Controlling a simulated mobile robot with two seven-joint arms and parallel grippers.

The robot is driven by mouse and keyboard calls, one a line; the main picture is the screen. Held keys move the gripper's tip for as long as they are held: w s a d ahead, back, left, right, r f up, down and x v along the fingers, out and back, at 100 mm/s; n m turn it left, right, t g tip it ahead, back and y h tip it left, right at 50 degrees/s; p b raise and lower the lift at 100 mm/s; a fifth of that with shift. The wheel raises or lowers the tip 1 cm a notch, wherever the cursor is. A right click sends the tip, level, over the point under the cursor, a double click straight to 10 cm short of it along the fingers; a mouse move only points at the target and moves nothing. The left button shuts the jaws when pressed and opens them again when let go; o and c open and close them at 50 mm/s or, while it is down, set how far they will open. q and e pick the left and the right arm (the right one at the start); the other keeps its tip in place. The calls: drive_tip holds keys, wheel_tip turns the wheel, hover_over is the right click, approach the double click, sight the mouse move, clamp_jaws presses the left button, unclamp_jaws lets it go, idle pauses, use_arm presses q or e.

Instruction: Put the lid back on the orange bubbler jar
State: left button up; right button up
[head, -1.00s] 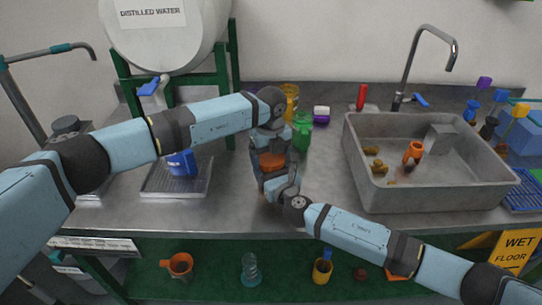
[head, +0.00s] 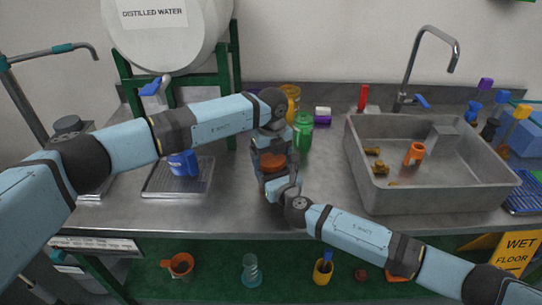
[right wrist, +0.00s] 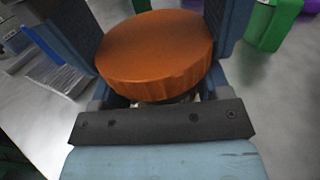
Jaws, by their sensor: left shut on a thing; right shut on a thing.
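The orange lid (head: 273,161) is a round disc with a ridged rim. My left gripper (head: 272,157) comes down from above and is shut on it. In the right wrist view the lid (right wrist: 155,52) fills the middle, with blue-grey finger parts on both sides. My right gripper (head: 275,180) is low at the bench's front and shut on the jar. Only a sliver of clear jar (right wrist: 180,98) shows under the lid; the rest is hidden by grippers. The lid is right over the jar top; I cannot tell whether it is seated.
The sink (head: 430,199) is to the right. A tray (head: 178,189) with a blue item is left. The bench (head: 235,215) is clear in front.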

use_arm(q)
drive_tip(key=shift+s+f, duration=0.25)
drive_tip(key=shift+f, duration=0.35)
use_arm(e)
drive_tip(key=shift+w+r, duration=0.1)
drive_tip(key=shift+r, duration=0.3)
use_arm(q)
drive_tip(key=o, duration=0.7)
drive_tip(key=shift+r, duration=0.1)
wheel_tip(320, 180, up, 4)
drive_tip(key=shift+w+f, duration=0.1)
drive_tip(key=shift+f, duration=0.05)
use_arm(e)
drive_tip(key=shift+f, duration=0.2)
use_arm(q)
drive_tip(key=shift+r, duration=0.25)
drive_tip(key=c, duration=0.3)
use_arm(e)
drive_tip(key=shift+f, duration=0.15)
use_arm(q)
drive_tip(key=shift+d, duration=0.1)
drive_tip(key=c, duration=1.1)
